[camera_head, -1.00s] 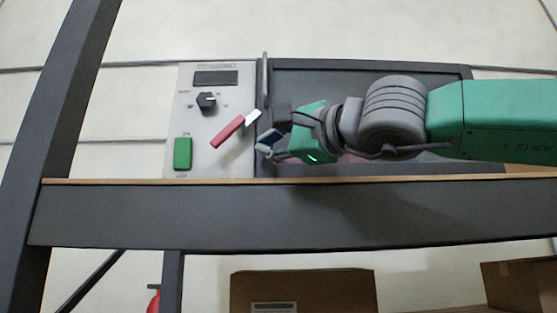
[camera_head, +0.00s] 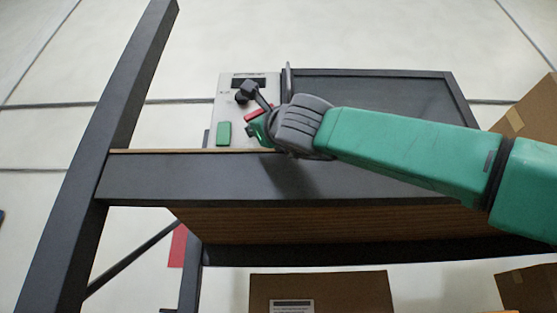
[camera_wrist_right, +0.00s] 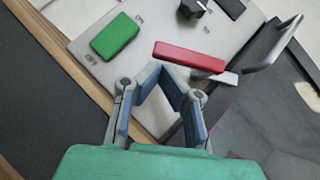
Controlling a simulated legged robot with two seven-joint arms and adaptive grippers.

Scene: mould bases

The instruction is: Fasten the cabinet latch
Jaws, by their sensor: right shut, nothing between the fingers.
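The latch has a red handle (camera_wrist_right: 190,56) with a pale metal tip (camera_wrist_right: 224,77); it sits on the light grey panel beside the dark door. In the head view the red handle (camera_head: 259,113) slants up to the right and is partly hidden by my right arm. The dark cabinet door (camera_head: 380,98) is right of the panel, with an upright grey pull (camera_head: 289,80) at its left edge. My right gripper (camera_wrist_right: 161,72) is shut and empty, its fingertips close below the red handle; whether they touch it I cannot tell. My left gripper is out of view.
The panel also carries a green switch (camera_wrist_right: 115,37), a black knob (camera_wrist_right: 194,7) and a dark display (camera_head: 248,81). A dark shelf beam (camera_head: 160,180) runs in front, below the panel, and a slanted post (camera_head: 105,140) stands left. Cardboard boxes (camera_head: 340,290) are below.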

